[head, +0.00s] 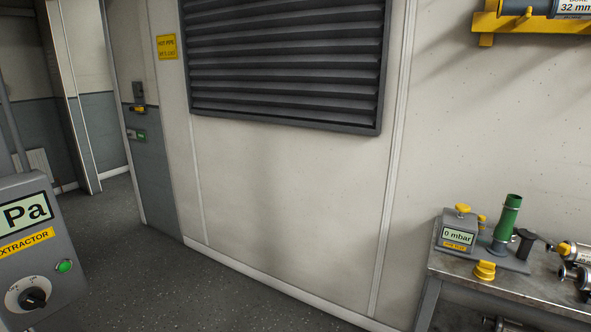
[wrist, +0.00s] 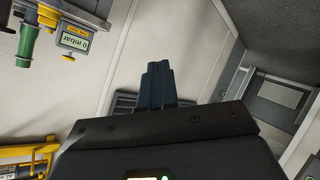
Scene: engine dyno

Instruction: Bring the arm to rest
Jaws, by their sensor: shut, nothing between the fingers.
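My gripper (wrist: 160,84) shows in the wrist view, with its two dark fingers together and nothing between them. It points toward the pale wall panel and stands apart from the things around it. The wrist view is turned nearly upside down. My arm and gripper do not show in the head view.
A metal bench (head: 432,272) at right carries a 0 mbar gauge box (head: 457,232) and a green cylinder (head: 508,218). A yellow wall rack (head: 490,22) is above. A grey extractor panel (head: 62,262) stands at left. A dark louvre (head: 285,60) is on the wall. Floor is clear between.

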